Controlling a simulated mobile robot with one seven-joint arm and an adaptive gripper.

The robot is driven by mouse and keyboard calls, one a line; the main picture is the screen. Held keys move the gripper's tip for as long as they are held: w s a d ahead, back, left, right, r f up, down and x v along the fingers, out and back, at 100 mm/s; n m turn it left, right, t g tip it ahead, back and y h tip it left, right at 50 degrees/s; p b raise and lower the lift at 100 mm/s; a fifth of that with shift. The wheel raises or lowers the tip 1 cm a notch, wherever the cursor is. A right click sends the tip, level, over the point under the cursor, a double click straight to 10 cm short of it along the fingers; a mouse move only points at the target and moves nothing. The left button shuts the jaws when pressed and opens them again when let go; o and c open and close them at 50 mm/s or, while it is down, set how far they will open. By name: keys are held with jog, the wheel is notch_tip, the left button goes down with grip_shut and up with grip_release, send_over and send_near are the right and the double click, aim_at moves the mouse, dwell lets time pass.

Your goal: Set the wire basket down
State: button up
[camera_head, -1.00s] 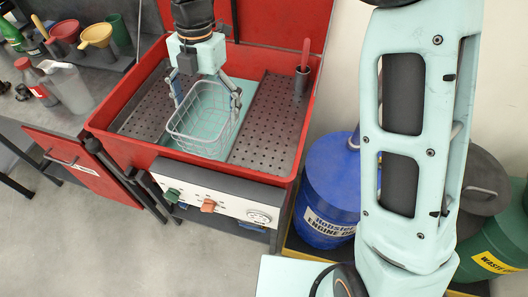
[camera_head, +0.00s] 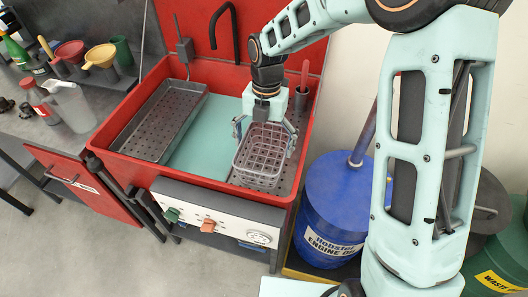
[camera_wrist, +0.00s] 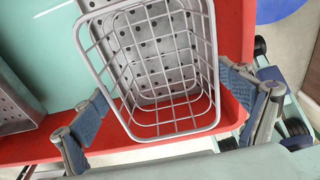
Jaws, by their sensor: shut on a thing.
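The wire basket (camera_head: 262,153) is a grey open-topped wire box at the right side of the red parts washer. My gripper (camera_head: 266,130) is above it with a finger on either side of its rim. In the wrist view the basket (camera_wrist: 158,128) sits upright between the two blue-padded fingers of my gripper (camera_wrist: 165,118). The perforated grey shelf (camera_head: 285,178) on the right shows through and under the basket. I cannot tell whether the basket's bottom touches that shelf.
The red washer tub (camera_head: 118,145) holds pale green liquid (camera_head: 205,135) in its middle and a perforated shelf (camera_head: 160,118) on the left. A brush with a red handle (camera_head: 304,78) stands in a holder at the back right. A blue drum (camera_head: 335,200) stands outside on the right.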

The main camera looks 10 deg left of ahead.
aim_at(263, 165)
jog(key=shift+f, duration=1.55)
jog(key=shift+f, duration=0.2)
jog(key=o, duration=1.6)
jog(key=shift+r, duration=0.1)
notch_tip(263, 165, up, 12)
jog(key=w, duration=0.1)
jog(key=shift+w+d, duration=0.15)
jog(key=shift+w, duration=0.1)
